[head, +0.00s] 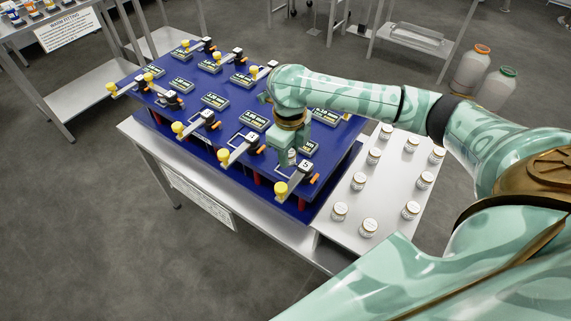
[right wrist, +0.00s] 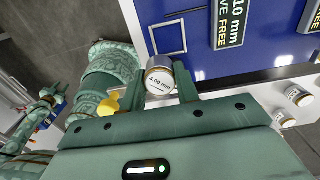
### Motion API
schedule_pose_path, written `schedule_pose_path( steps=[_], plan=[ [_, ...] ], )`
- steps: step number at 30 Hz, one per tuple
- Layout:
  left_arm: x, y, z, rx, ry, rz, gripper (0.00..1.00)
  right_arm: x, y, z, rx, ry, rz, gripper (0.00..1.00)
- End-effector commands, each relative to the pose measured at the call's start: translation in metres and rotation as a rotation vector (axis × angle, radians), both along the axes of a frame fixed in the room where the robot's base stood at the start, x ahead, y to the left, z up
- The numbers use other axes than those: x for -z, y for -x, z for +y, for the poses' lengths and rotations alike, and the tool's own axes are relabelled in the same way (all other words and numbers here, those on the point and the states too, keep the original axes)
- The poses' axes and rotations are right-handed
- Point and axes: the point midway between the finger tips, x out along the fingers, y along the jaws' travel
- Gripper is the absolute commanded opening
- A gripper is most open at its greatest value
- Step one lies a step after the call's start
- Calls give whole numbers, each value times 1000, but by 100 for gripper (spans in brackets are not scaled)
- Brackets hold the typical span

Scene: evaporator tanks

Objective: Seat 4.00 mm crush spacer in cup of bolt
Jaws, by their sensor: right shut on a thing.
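My right gripper (head: 290,158) is over the near right part of the blue board (head: 330,185), close to the lever numbered 5 (head: 305,167). It is shut on a small white, jar-like spacer (right wrist: 160,78) with a metallic rim. The label reads 4.00 mm in the right wrist view. The spacer is held between both fingers, beside a pale square outline (right wrist: 168,38) on the board. A display plate (right wrist: 229,20) lies beyond. I cannot make out the bolt's cup.
Several yellow-knobbed levers and display plates (head: 215,100) cover the board. Several white-labelled jars (head: 368,228) stand on the white side table (head: 390,200) at right. A sloping placard (head: 200,198) hangs at the front. Open grey floor lies at left.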

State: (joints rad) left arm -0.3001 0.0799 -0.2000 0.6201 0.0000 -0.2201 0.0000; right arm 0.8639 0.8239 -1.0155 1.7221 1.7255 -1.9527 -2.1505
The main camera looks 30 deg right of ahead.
Motion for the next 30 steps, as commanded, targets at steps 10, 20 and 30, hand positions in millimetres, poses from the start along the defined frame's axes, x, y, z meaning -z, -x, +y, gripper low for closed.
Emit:
schedule_pose_path(
  steps=[10,20,30],
  plan=[
    [15,3,0,0,1,8,36,26,-21,-9,2,-2,-1,6],
    [30,6,0,0,1,14,36,60,-24,-11,2,1,-4,6],
    [29,6,0,0,1,14,36,62,-23,-11,1,0,-2,48]
  ],
)
